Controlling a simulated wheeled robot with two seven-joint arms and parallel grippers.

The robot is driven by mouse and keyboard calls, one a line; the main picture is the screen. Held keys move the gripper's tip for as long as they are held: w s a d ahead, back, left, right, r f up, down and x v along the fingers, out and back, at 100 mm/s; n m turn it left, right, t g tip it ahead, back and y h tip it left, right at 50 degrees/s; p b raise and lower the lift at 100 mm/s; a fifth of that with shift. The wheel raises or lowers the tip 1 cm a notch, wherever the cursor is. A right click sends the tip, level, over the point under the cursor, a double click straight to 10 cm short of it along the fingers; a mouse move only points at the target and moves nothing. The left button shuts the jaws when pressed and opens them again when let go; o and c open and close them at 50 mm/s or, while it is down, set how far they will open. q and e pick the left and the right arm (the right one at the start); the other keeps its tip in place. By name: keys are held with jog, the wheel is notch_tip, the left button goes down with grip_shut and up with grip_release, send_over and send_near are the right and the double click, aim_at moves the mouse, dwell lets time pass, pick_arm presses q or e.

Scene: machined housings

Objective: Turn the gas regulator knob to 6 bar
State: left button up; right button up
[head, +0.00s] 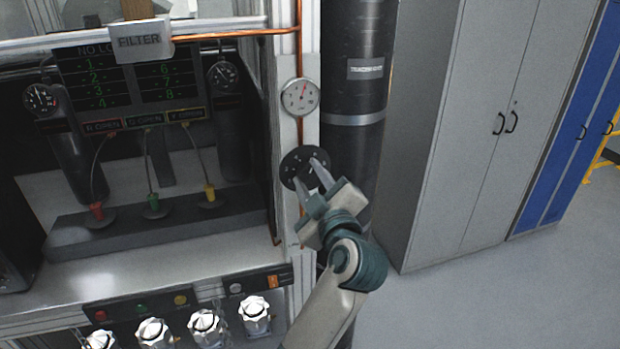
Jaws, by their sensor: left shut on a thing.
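The gas regulator knob sits at the centre of a round black dial plate (291,162) on the pale upright post, in the middle of the head view. My left gripper (308,172) reaches up to it from below right and is shut on the knob. Its fingers hide most of the knob, and the marks on the plate are too small to read. A round white pressure gauge (300,96) is mounted just above on the same post. Its red needle points up and slightly right; its figures cannot be read. My right gripper is not in view.
A black gas cylinder (353,90) stands right behind the post, beside a grey cabinet (455,120). A copper pipe (235,35) runs along the frame. At left is a bench with a display panel (130,80) and several white knobs (255,316) below. Floor at lower right is clear.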

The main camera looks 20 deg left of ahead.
pick_arm(q)
jog(key=shift+m, duration=0.6)
jog(key=shift+r, duration=0.1)
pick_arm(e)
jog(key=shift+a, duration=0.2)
pick_arm(q)
jog(key=o, duration=1)
jog(key=shift+w, duration=0.1)
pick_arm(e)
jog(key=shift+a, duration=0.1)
pick_arm(q)
jog(key=shift+o, duration=0.2)
